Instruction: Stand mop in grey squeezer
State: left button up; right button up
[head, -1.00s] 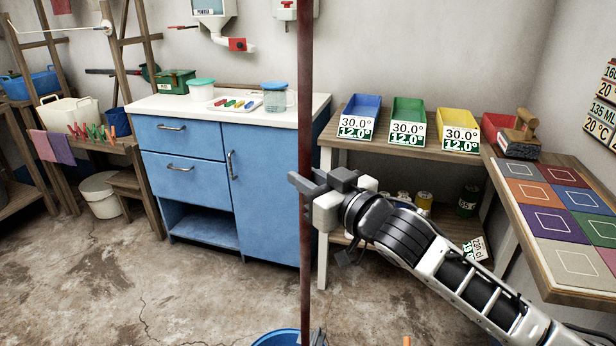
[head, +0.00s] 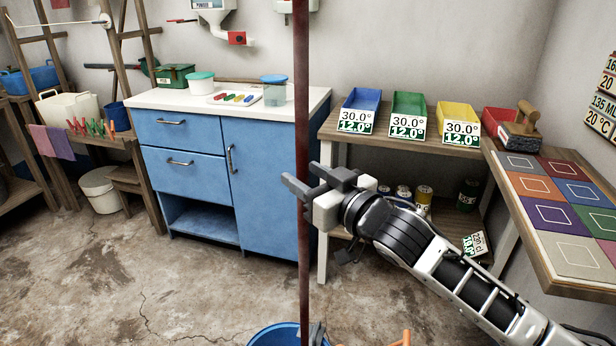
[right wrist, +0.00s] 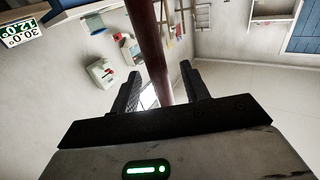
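A long dark red-brown mop handle (head: 302,100) stands nearly upright in the middle of the head view. It also shows in the right wrist view (right wrist: 148,40). Its mop end is not visible. My right gripper (head: 296,188) is around the handle, with the handle between its two fingers. In the right wrist view (right wrist: 160,82) the fingers are apart, with gaps visible beside the handle. A blue bucket (head: 268,336) is cut off at the bottom edge, near the handle. A small grey part shows beside it; I cannot tell whether it is the squeezer. My left gripper is out of view.
A blue cabinet (head: 262,180) with a white top stands behind the handle. A wooden shelf (head: 400,152) with blue, green and yellow bins is at the back right. A table with coloured squares (head: 570,268) is at the right.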

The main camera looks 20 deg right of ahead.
jog(key=shift+f, duration=0.25)
jog(key=shift+s+d, duration=0.1)
jog(key=shift+s, duration=0.2)
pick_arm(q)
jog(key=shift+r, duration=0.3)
pick_arm(e)
jog(key=v, duration=1.5)
jog(key=shift+r, duration=0.2)
jog(key=shift+s+d+f, duration=0.1)
